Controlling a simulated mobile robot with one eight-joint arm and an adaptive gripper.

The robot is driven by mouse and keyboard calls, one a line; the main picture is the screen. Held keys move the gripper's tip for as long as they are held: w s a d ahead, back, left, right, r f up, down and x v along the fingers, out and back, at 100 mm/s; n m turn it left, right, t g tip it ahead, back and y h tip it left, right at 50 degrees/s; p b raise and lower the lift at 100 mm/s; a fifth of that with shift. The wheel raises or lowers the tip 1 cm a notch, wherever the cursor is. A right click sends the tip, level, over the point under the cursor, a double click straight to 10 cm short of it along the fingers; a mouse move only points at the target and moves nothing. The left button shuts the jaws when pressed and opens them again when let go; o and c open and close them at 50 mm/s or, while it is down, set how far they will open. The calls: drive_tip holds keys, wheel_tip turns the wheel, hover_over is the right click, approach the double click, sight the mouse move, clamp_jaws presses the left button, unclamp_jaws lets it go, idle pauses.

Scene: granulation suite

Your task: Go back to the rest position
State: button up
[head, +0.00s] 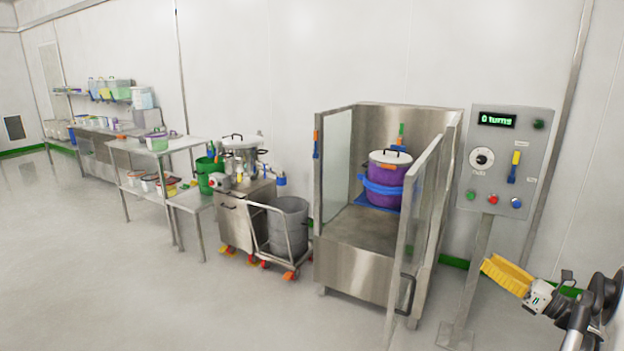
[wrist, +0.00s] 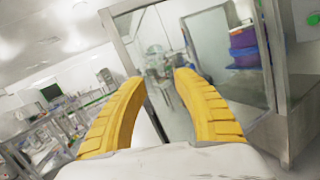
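My gripper (head: 508,275) is at the lower right of the head view, beside the control panel's post and right of the steel booth. In the wrist view its two yellow fingers (wrist: 158,82) are spread apart with a gap between them, and nothing shows between them. The booth's glass panel (wrist: 180,55) is beyond the fingertips in the wrist view. A purple drum (head: 385,180) with a white lid and a blue band stands inside the booth (head: 355,260). A glass door (head: 415,225) with a dark handle is at the booth's front right.
A control panel (head: 505,160) reading "0 turns" stands on a post right of the booth. A grey bin (head: 288,225) on a wheeled cart, a steel cabinet (head: 238,222) and a shelved table (head: 150,150) stand left. The floor (head: 150,290) at the front left is clear.

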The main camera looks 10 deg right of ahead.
drive_tip(key=w+a+r+m+t+h, duration=0.1)
drive_tip(key=w+a+r+m+h, duration=0.25)
drive_tip(key=r+m, duration=0.35)
drive_tip(key=w+a+r+m+t+h, duration=0.2)
drive_tip(key=r+m+h, duration=0.2)
drive_tip(key=r, duration=0.5)
drive_tip(key=w+a+r+m+t+h, duration=0.1)
drive_tip(key=w+a+r+m+h, duration=0.2)
drive_tip(key=r+m, duration=0.4)
drive_tip(key=s+a+r+m+g+h, duration=0.1)
drive_tip(key=a+r+m+g+h, duration=0.3)
drive_tip(key=m, duration=0.3)
drive_tip(key=s+a+f+m+g+y, duration=0.3)
drive_tip(key=s+a+f+m+g, duration=0.2)
drive_tip(key=s+a+f, duration=0.7)
drive_tip(key=s+a+f+m+g+y, duration=0.3)
drive_tip(key=s+a+f+m+g, duration=0.3)
drive_tip(key=s+a+f, duration=0.7)
drive_tip(key=s+a+m, duration=0.2)
drive_tip(key=s+a, duration=0.2)
drive_tip(key=a, duration=0.2)
drive_tip(key=shift+s+a, duration=0.25)
drive_tip(key=shift+a, duration=0.05)
drive_tip(key=shift+o, duration=0.5)
drive_tip(key=shift+r, duration=0.1)
